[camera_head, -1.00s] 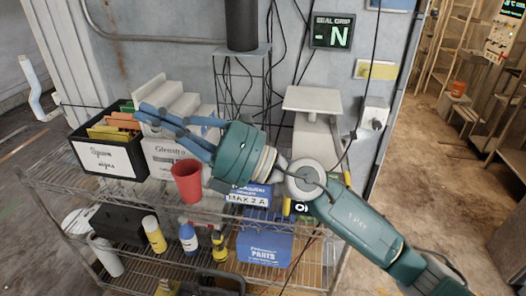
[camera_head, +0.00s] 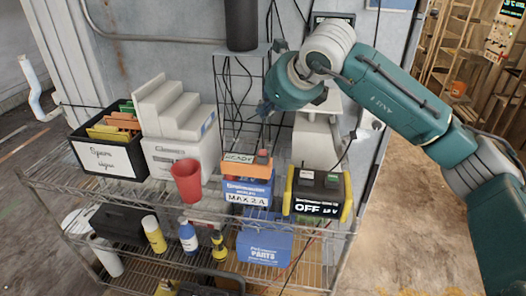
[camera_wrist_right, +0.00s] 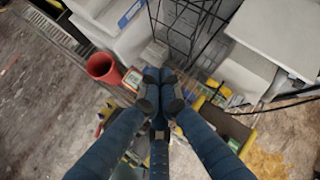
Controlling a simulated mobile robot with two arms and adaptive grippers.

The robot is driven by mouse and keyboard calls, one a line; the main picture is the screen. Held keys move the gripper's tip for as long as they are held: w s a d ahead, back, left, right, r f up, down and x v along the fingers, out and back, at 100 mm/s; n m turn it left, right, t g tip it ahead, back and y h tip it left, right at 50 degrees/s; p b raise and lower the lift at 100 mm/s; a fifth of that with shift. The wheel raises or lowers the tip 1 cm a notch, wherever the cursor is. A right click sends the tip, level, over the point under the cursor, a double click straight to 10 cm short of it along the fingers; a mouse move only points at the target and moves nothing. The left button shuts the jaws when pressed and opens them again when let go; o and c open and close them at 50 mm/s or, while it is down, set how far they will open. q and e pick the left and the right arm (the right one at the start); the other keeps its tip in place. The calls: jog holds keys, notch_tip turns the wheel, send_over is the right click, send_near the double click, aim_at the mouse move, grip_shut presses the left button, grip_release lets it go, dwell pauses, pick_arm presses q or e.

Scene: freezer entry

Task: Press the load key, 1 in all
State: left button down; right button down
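A black and yellow box (camera_head: 319,193) with an "OFF" display stands at the right of the shelf's top. Its top carries a pale key (camera_head: 306,174) and a dark green key (camera_head: 332,180); I cannot read which is the load key. Left of it, an orange unit (camera_head: 247,168) with a "READY" display and a red button (camera_head: 262,157) sits on a blue "MAX 2 A" box (camera_head: 247,190). My right gripper (camera_head: 264,108) hangs above and behind the orange unit, apart from it. In the wrist view its fingers (camera_wrist_right: 158,82) are together and empty. My left gripper is not in view.
A red cup (camera_head: 187,181) stands left of the orange unit. White stepped blocks (camera_head: 172,108) and a black bin (camera_head: 106,157) are farther left. A wire stand (camera_head: 240,95) and hanging cables are behind, close to my right gripper. Bottles stand on the lower shelf.

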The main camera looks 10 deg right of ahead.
jog(key=b, duration=0.4)
send_over(265, 152)
notch_tip(265, 152, down, 8)
jog(key=shift+s+r, duration=0.1)
jog(key=shift+f+b, duration=0.45)
jog(key=shift+f, duration=0.1)
dwell(1.0)
jog(key=shift+f+b, duration=0.4)
jog(key=shift+b, duration=0.3)
jog(key=shift+f+b, duration=0.45)
jog(key=shift+b, duration=0.1)
dwell(0.5)
jog(key=shift+r, duration=0.9)
